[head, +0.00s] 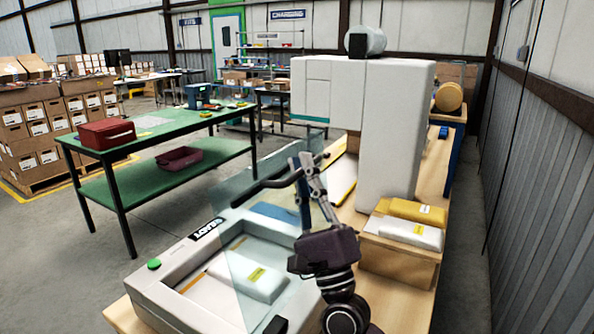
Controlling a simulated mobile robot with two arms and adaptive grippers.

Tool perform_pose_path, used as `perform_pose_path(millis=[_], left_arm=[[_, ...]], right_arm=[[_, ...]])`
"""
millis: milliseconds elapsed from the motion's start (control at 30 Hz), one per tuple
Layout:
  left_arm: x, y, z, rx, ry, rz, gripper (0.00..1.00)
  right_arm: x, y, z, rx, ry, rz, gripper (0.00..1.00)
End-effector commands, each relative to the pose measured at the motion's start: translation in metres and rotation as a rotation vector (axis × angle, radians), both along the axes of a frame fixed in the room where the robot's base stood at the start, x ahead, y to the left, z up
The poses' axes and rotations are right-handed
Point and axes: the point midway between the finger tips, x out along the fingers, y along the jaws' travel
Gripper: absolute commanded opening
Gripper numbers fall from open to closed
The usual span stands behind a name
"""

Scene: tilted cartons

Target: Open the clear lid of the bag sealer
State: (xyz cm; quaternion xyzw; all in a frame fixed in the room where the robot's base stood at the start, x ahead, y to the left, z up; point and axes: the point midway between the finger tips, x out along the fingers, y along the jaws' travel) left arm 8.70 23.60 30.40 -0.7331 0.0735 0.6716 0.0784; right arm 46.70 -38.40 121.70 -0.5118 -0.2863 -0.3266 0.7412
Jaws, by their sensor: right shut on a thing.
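The bag sealer (172,298) is a pale low machine on the wooden bench in the lower middle of the head view. Its clear lid (235,232) stands tilted up over the tray, with a dark handle bar (268,182) along its upper edge. A white package with a yellow label (250,280) lies in the tray and shows partly through the lid. My right gripper (309,168) is shut on the handle bar near its right part. My right wrist hides part of the machine's right side. My left gripper is out of view.
A wooden box (395,262) with yellow and white packages stands right of my right wrist. A tall white machine (392,130) rises behind it. A green table (165,128) with a red case (106,134) stands left, across open floor.

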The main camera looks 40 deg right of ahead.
Motion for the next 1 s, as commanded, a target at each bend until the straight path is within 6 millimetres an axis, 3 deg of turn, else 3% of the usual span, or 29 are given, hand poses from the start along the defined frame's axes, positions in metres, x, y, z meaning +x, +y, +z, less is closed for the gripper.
perform_pose_path(millis=[333,367,533,833,1000], left_arm=[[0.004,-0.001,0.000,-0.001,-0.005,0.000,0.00],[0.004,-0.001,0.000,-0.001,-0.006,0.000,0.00],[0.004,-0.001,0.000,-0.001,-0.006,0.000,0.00],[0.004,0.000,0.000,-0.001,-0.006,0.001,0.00],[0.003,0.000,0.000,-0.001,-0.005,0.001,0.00]], right_arm=[[0.000,0.000,0.000,-0.001,0.001,0.001,0.00],[0.000,0.000,0.000,-0.001,0.000,0.001,0.11],[0.000,0.000,0.001,-0.001,0.000,0.000,0.27],[-0.001,0.000,-0.001,-0.001,0.000,0.000,0.27],[-0.010,0.004,-0.013,-0.004,0.005,0.000,0.27]])
